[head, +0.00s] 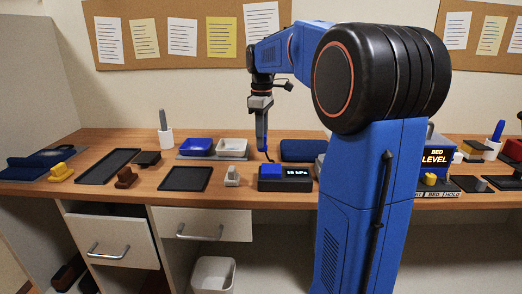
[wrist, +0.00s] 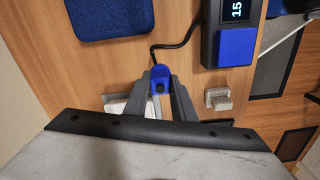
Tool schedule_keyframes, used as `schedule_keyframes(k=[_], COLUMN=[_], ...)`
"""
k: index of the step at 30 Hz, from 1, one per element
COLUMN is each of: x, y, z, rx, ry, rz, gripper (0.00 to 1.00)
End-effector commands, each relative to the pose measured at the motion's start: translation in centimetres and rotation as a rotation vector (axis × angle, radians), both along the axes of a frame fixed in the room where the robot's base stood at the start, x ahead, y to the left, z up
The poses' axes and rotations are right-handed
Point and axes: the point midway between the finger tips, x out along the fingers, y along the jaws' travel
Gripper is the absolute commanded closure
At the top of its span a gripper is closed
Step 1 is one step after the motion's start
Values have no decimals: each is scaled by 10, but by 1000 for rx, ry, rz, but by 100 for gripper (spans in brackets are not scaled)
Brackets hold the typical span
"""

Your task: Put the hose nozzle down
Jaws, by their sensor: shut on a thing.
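The blue hose nozzle (wrist: 160,73) is held between the two grey fingers of my gripper (wrist: 160,92) in the wrist view. In the head view my gripper (head: 261,104) points down, with the blue nozzle (head: 262,132) hanging below it over the back middle of the desk. A thin black hose (wrist: 178,44) runs from the nozzle to a black gauge box (wrist: 210,40) with a lit display and a blue block. The box also shows in the head view (head: 291,185). I cannot tell whether the nozzle's lower end touches the desk.
A blue pad (head: 303,150) lies right of the nozzle. White (head: 232,147) and blue (head: 197,147) trays stand left of it. A small grey fitting (head: 232,177) and a dark flat tray (head: 171,180) are nearer the front. Bare wood shows between them.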

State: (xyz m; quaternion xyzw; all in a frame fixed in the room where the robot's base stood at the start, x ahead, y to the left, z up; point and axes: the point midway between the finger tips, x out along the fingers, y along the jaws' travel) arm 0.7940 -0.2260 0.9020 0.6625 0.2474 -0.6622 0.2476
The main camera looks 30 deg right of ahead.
Motion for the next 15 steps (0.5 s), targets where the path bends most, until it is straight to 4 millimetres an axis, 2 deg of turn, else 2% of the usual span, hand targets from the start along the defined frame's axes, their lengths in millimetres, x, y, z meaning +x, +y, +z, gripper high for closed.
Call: schedule_keyframes(k=[5,11,15], x=[0,-1,0], y=[0,0,0], z=[-12,-39,-43], rx=[1,1,0], ry=[2,3,0], rz=[0,0,0], gripper=[100,100,100])
